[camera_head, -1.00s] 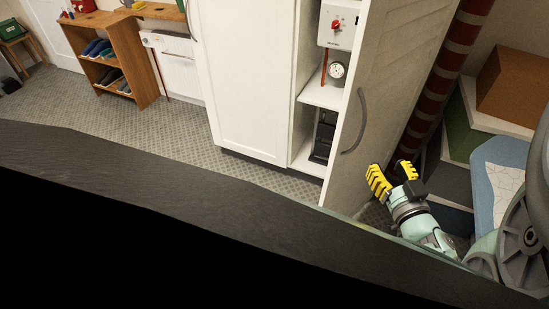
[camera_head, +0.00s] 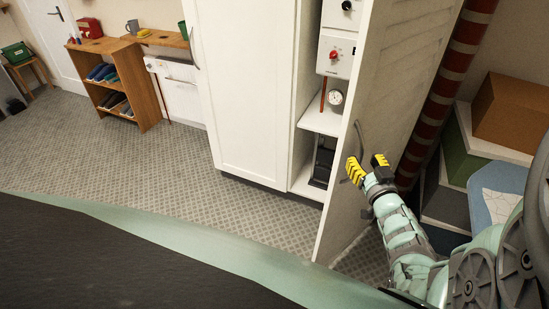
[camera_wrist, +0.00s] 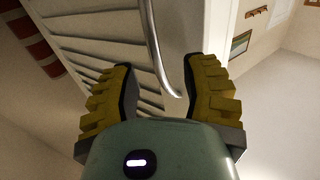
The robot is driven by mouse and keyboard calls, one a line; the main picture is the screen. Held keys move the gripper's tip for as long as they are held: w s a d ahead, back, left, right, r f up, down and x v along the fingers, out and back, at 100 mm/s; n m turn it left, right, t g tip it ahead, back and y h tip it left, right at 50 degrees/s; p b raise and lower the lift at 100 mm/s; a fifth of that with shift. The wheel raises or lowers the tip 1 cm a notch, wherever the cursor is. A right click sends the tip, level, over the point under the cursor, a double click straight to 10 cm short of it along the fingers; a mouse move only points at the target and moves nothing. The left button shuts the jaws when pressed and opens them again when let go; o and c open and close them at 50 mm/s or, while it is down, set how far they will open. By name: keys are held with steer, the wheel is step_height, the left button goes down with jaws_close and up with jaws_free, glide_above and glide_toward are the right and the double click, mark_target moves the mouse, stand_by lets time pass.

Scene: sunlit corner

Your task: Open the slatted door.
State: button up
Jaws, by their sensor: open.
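The slatted door (camera_head: 405,60) is white and stands ajar on the right of the tall white cabinet, with shelves visible behind its edge. Its slats also show in the wrist view (camera_wrist: 95,45). Its curved grey handle (camera_head: 358,138) is on the face toward my gripper. My gripper (camera_head: 367,166), with yellow fingers, is open at the handle's lower part. In the wrist view the handle (camera_wrist: 156,50) runs down between the two spread fingers (camera_wrist: 160,68), with gaps on both sides. I cannot tell how deep it sits between them.
The cabinet's closed white door (camera_head: 250,90) is left of the opening. Inside are a control box (camera_head: 336,57) and a gauge (camera_head: 336,97). A striped pipe (camera_head: 448,80) and stacked boxes (camera_head: 510,115) crowd the right. Patterned floor (camera_head: 150,170) is clear at left.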

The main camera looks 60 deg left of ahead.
mark_target(361, 155)
steer(key=shift+x, duration=1.75)
steer(key=shift+o, duration=0.4)
steer(key=shift+d, duration=0.1)
jaws_close()
